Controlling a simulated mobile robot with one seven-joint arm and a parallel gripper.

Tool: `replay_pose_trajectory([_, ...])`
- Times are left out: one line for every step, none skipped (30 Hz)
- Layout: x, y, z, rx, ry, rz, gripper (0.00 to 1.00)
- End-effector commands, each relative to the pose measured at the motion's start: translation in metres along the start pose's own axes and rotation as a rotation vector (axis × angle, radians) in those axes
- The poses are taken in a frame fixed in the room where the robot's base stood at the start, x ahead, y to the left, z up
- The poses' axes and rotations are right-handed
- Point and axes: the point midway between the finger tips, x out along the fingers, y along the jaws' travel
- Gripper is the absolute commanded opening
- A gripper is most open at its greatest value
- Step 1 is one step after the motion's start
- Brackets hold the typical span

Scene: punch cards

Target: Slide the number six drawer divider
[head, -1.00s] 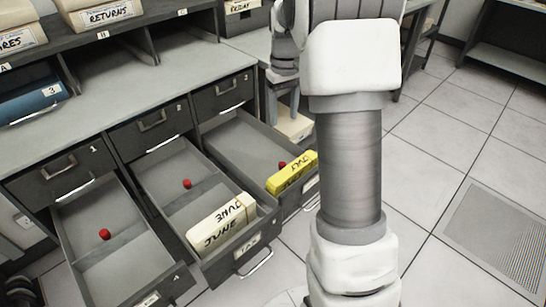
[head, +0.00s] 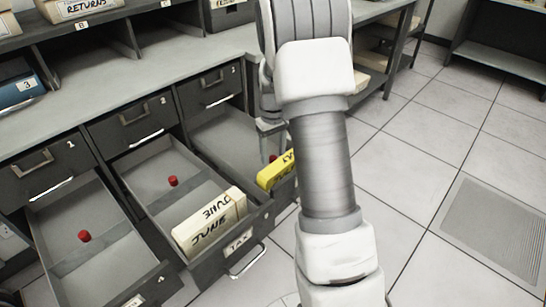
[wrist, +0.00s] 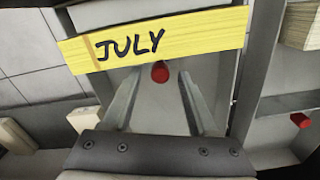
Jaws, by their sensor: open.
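The number six drawer (head: 220,139) is the rightmost open lower drawer. Its divider has a small red knob (head: 273,158), partly beside my arm in the head view. A yellow card block marked JULY (head: 276,172) lies in front of the knob. My gripper (head: 270,132) is low over this drawer, its fingertips mostly hidden by my arm. In the wrist view my gripper (wrist: 159,78) is open, with the red knob (wrist: 160,72) between or just beyond its fingertips. The JULY block (wrist: 165,40) lies across, just past the knob. I cannot tell whether the fingers touch the knob.
The middle open drawer (head: 140,179) holds cream JUNE cards (head: 209,222) and a red knob (head: 173,181). The left open drawer (head: 110,248) has another red knob (head: 84,236) and no cards. Floor at right is clear.

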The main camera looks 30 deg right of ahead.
Motion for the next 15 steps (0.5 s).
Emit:
replay_pose_trajectory([0.0039,0.0,0.0001,0.0,-0.001,0.0,0.59])
replay_pose_trajectory([0.0049,0.0,0.0001,0.0,0.0,0.0,0.59])
replay_pose_trajectory([0.0058,0.0,0.0,0.0,0.0,0.0,0.59])
replay_pose_trajectory([0.0062,0.0,0.0,0.0,0.0,0.0,0.59])
replay_pose_trajectory([0.0063,0.0,0.0,0.0,0.0,0.0,0.59])
replay_pose_trajectory([0.0063,0.0,0.0,0.0,0.0,0.0,0.59])
replay_pose_trajectory([0.0062,0.0,0.0,0.0,0.0,0.0,0.59])
replay_pose_trajectory([0.0061,0.0,0.0,0.0,0.0,0.0,0.59])
replay_pose_trajectory([0.006,0.0,0.0,0.0,0.0,0.0,0.59])
replay_pose_trajectory([0.006,0.0,0.0,0.0,0.0,0.0,0.59])
replay_pose_trajectory([0.0059,0.0,0.0,0.0,0.0,0.0,0.59])
replay_pose_trajectory([0.0059,0.0,0.0,0.0,0.0,0.0,0.52])
replay_pose_trajectory([0.0059,0.0,0.0,0.0,0.0,0.0,0.46])
replay_pose_trajectory([0.0058,0.0,0.0,0.0,0.0,0.0,0.41])
replay_pose_trajectory([0.0058,0.0,0.0,0.0,0.0,0.0,0.34])
